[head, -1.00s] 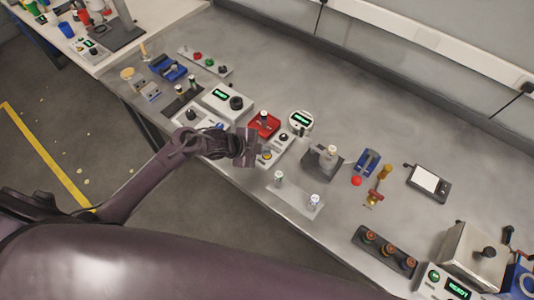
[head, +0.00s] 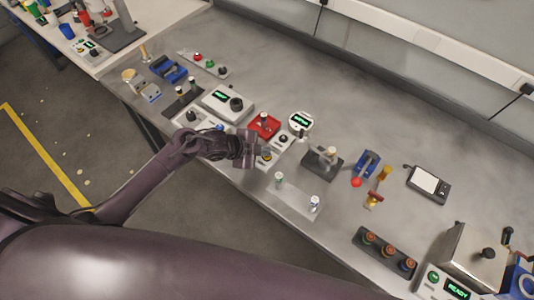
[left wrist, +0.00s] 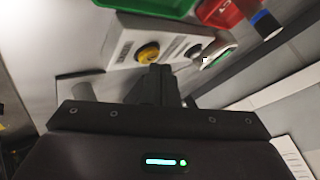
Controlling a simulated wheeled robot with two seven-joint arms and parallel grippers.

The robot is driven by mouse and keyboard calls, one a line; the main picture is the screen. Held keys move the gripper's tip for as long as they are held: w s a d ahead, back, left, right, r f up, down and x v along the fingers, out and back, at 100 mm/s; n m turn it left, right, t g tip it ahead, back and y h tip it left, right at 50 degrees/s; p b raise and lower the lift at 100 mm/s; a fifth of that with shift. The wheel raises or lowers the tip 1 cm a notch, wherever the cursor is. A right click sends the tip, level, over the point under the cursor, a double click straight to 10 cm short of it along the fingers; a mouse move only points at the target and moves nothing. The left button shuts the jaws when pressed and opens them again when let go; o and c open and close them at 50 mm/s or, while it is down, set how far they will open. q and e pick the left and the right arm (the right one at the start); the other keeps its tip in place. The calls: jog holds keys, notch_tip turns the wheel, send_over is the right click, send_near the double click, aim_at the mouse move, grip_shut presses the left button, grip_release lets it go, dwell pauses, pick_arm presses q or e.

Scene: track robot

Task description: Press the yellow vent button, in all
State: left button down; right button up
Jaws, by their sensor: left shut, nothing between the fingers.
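The yellow button (left wrist: 148,53) sits on a pale control box (left wrist: 125,45) in the left wrist view, just beyond my fingertips. In the head view the yellow button (head: 266,154) shows at the near end of the same box, right beside my gripper. My left gripper (head: 252,150) is shut and empty, and its fingers (left wrist: 161,72) point at the box close to the button. I cannot tell whether the fingertips touch the button. A dark round button (left wrist: 193,50) is on the same box. My right gripper is not in view.
A red box with a knob (head: 264,126) and a round display (head: 300,121) stand just behind. A grey stand with a lever (head: 322,161) and a plate with two small pegs (head: 295,196) are to the right. The back of the bench is clear.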

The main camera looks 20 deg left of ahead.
pick_arm(q)
jog(key=shift+r, duration=0.4)
jog(key=shift+r, duration=0.15)
notch_tip(320, 180, up, 5)
jog(key=p, duration=0.5)
dwell(0.4)
